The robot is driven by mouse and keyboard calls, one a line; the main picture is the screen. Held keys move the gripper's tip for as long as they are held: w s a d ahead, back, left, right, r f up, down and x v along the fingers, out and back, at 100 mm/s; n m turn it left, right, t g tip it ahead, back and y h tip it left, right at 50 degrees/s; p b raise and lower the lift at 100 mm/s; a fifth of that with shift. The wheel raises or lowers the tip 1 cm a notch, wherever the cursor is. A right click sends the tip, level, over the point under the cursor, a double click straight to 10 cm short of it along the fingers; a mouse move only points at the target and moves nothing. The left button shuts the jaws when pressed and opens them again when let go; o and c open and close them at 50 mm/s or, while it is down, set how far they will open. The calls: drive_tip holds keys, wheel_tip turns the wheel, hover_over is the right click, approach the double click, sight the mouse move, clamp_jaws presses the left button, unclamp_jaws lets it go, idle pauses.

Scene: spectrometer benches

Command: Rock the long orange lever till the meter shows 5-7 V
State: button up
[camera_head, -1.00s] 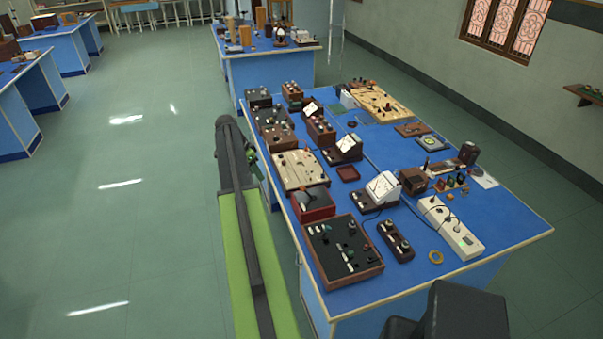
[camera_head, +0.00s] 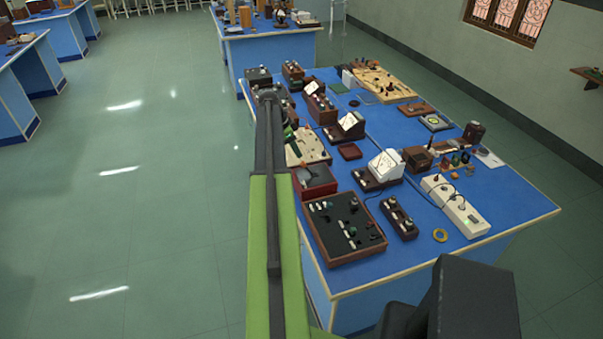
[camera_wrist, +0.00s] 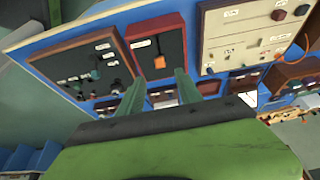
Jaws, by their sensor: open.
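The orange lever (camera_wrist: 159,61) shows in the wrist view as a short orange end on a dark stem. It stands on a red box with a dark top (camera_wrist: 172,38), which is also near the bench's left edge in the head view (camera_head: 321,190). My gripper (camera_wrist: 162,82) is open and empty, its green fingers apart and pointing towards the box, with the lever in the gap between them in the picture. I see no contact.
A black-topped wooden box (camera_head: 343,228) lies nearer than the red box, and a cream panel (camera_head: 309,146) lies beyond it. Floor is clear to the left.

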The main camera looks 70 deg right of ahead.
sight(303, 163)
drive_tip(key=b+x, duration=0.6)
drive_tip(key=x, duration=0.2)
drive_tip(key=shift+f, duration=0.1)
clamp_jaws()
idle(0.9)
